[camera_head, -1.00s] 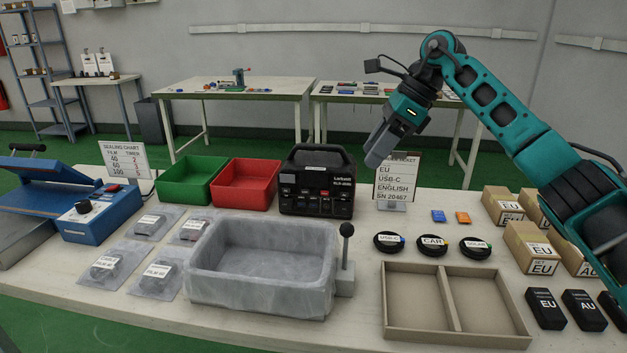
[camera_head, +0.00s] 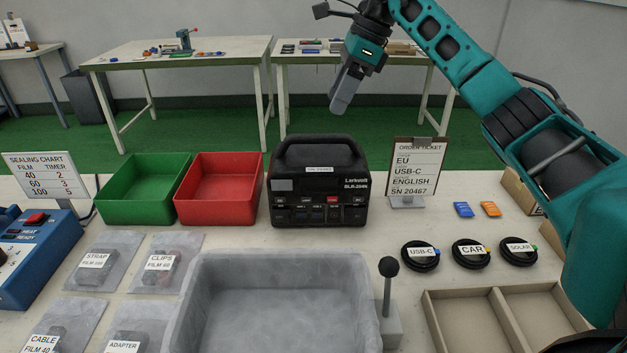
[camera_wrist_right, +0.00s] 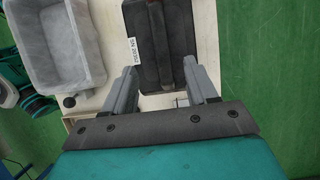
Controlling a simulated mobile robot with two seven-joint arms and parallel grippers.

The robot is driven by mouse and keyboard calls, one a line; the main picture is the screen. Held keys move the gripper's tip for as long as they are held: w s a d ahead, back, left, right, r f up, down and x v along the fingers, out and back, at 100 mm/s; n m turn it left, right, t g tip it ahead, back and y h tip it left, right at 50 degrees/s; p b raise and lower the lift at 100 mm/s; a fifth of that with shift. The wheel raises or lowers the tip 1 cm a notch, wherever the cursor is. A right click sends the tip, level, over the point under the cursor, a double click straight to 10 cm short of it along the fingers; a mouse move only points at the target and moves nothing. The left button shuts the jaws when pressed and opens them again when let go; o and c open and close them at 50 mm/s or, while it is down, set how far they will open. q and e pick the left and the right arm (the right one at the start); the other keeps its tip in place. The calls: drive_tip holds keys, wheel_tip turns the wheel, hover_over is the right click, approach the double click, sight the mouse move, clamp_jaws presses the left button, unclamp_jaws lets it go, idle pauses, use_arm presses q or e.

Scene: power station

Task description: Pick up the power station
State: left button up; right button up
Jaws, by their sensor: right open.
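The power station (camera_head: 318,187) is a black box with a thick top handle (camera_head: 318,150). It stands upright at the far side of the table, right of the red bin. My right gripper (camera_head: 340,105) is above and slightly right of it in the head view, pointing down, apart from it. In the right wrist view the power station (camera_wrist_right: 178,70) lies beyond the two spread fingers of my right gripper (camera_wrist_right: 162,92), with its handle (camera_wrist_right: 158,40) and a white serial label visible. The jaws are open and empty. My left gripper is not in view.
A red bin (camera_head: 184,209) and a green bin (camera_head: 106,204) stand left of the power station. An order ticket stand (camera_head: 414,172) is close on its right. A grey padded tray (camera_head: 190,318) and a black-knobbed lever (camera_head: 388,285) are in front. The space above is clear.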

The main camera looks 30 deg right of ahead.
sight(319, 135)
drive_tip(key=b+x, duration=0.1)
drive_tip(key=x, duration=0.9)
drive_tip(key=shift+w+f, duration=0.1)
drive_tip(key=shift+f, duration=0.25)
idle(0.3)
drive_tip(key=shift+c, duration=0.2)
clamp_jaws()
idle(0.3)
idle(0.8)
drive_tip(key=shift+r, duration=0.4)
drive_tip(key=shift+w+f, duration=0.1)
